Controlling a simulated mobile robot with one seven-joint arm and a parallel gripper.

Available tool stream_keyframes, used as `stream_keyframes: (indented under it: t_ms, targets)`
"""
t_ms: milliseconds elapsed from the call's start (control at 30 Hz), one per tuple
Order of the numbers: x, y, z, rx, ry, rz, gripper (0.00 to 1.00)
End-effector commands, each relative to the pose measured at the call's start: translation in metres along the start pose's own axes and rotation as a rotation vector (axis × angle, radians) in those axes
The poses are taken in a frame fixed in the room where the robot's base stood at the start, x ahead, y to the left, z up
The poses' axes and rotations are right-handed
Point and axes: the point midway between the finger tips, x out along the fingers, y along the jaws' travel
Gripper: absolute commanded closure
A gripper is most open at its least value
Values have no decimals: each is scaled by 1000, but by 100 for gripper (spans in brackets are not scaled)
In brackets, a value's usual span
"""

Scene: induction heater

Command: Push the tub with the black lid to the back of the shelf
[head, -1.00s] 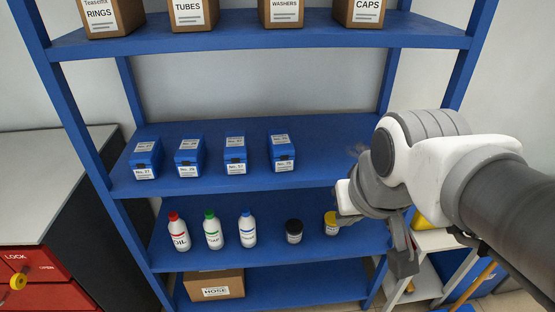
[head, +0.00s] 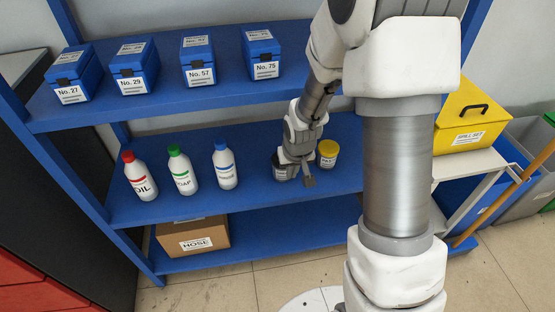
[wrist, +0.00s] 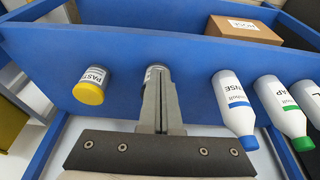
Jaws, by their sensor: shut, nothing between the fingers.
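The tub with the black lid (head: 280,173) stands upright on the shelf (head: 255,195) with the bottles. My gripper hides most of it in the head view. The shut fingers also show in the wrist view (wrist: 159,80), pointing at the tub.
A yellow-lidded paste tub (head: 327,153) stands close on the right. White bottles with blue (head: 224,168), green (head: 182,170) and red (head: 140,177) caps stand to the left. Blue boxes (head: 198,62) stand on the shelf above. A hose carton (head: 193,237) is below.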

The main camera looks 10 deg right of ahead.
Motion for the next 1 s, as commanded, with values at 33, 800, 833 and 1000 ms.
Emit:
stream_keyframes:
  t_ms: [33, 800, 833, 1000]
  targets:
    - [15, -1, 3, 0, -5, -3, 100]
    - [132, -2, -8, 1, -3, -7, 100]
    - [133, -2, -12, 0, -4, -7, 100]
    - [137, -2, -26, 1, -7, -6, 100]
